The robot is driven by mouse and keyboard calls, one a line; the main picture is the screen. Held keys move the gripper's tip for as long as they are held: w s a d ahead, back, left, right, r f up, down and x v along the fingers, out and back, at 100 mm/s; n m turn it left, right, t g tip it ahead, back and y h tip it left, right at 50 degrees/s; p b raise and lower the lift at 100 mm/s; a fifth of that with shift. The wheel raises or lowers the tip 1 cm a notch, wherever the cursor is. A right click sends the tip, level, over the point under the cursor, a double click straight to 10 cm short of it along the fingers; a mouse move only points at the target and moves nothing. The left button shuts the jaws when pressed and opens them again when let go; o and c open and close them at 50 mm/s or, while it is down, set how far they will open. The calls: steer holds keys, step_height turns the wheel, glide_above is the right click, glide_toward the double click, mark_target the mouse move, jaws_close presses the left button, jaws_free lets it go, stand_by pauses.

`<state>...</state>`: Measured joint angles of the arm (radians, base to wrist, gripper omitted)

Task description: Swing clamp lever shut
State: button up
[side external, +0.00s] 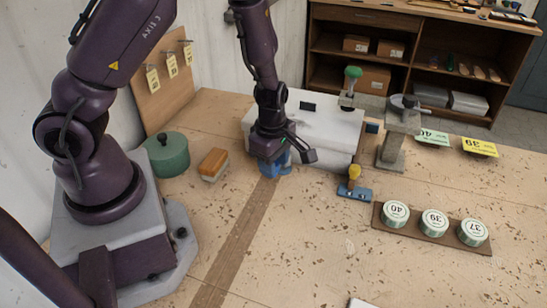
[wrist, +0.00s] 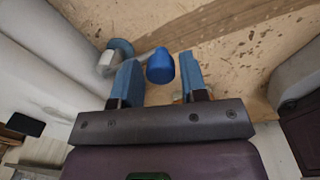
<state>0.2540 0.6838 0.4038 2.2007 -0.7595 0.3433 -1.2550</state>
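In the wrist view a blue knob (wrist: 160,66) sits between my two blue finger pads, near their tips. A short grey lever (wrist: 144,57) runs left from it to a round grey-and-blue pivot (wrist: 113,56). My gripper (wrist: 160,72) is open around the knob, with a narrow gap showing beside it. In the side view my gripper (side external: 273,166) is low over the table, at the left front end of a white block (side external: 308,125). There the arm and fingers hide most of the knob and lever.
A wooden brush (side external: 213,163) and green pot (side external: 167,154) stand left of my gripper. A yellow-knobbed blue tool (side external: 354,183), a grey stand (side external: 393,145) and a rack of tins (side external: 425,237) are to the right. The front table is mostly clear.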

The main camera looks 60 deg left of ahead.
step_height(320, 180, up, 13)
steer(key=shift+s+d, duration=0.15)
steer(key=shift+s, duration=0.15)
stand_by(0.4)
steer(key=s+d+r+m+t, duration=0.1)
steer(key=s+r+m+t, duration=0.1)
steer(key=s+r+m, duration=0.4)
steer(key=s+d+r+m+t, duration=0.2)
steer(key=s+r+m, duration=0.4)
steer(key=m, duration=1.1)
step_height(320, 180, up, 4)
steer(key=shift+d+f+t, duration=0.25)
steer(key=shift+t, duration=0.25)
